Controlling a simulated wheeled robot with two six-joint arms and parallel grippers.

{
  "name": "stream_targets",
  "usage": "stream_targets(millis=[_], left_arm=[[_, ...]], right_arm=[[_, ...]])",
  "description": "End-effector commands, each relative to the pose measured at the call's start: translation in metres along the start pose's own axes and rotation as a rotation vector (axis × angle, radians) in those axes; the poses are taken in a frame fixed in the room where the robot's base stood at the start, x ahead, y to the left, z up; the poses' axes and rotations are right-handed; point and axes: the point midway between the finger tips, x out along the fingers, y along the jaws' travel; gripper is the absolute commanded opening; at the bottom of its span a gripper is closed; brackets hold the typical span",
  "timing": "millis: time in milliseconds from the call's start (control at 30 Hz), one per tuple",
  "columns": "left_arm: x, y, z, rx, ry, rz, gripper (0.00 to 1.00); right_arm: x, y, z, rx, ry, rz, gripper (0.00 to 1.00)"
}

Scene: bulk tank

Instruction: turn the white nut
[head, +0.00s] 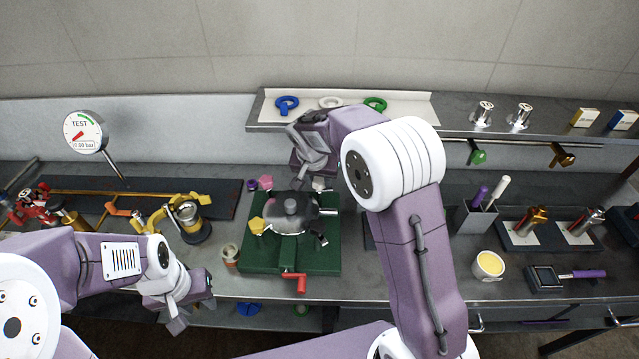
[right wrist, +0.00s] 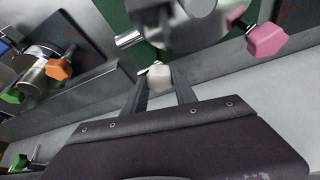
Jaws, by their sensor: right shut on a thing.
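The white nut (head: 318,184) is at the back right edge of a grey round-lidded fitting (head: 291,215) on a green base plate (head: 260,262). In the right wrist view the white nut (right wrist: 158,76) sits at the end of a metal stub, between the two fingertips of my right gripper (right wrist: 159,86), which is shut on it. In the head view my right gripper (head: 316,176) reaches down from behind the fitting and partly hides the nut. My left gripper (head: 192,308) hangs at the front left, apart from the fitting; its jaw opening is unclear.
A pink nut (head: 265,182) and a yellow nut (head: 257,226) sit on the fitting's left side, and a red handle (head: 300,280) at its front. A brass-and-steel fitting (head: 187,215) stands to the left. A shelf (head: 455,125) with coloured rings runs behind. A yellow-filled cup (head: 488,266) stands right.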

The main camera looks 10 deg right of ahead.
Motion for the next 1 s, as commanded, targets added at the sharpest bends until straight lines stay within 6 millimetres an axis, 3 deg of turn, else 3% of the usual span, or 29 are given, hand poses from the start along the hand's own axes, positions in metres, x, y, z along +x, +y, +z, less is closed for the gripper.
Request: stream_targets(millis=[200, 533, 1000], left_arm=[[0.008, 0.000, 0.001, 0.000, 0.000, 0.000, 0.36], [0.002, 0.000, 0.000, 0.000, 0.000, 0.000, 0.36], [-0.007, 0.000, -0.001, 0.000, 0.000, 0.000, 0.36]], right_arm=[[0.000, -0.003, -0.001, 0.187, 0.002, 0.077, 0.00], [-0.002, -0.005, -0.002, 0.442, 0.001, 0.182, 0.00], [-0.001, -0.006, -0.003, 0.627, 0.000, 0.255, 0.00]])
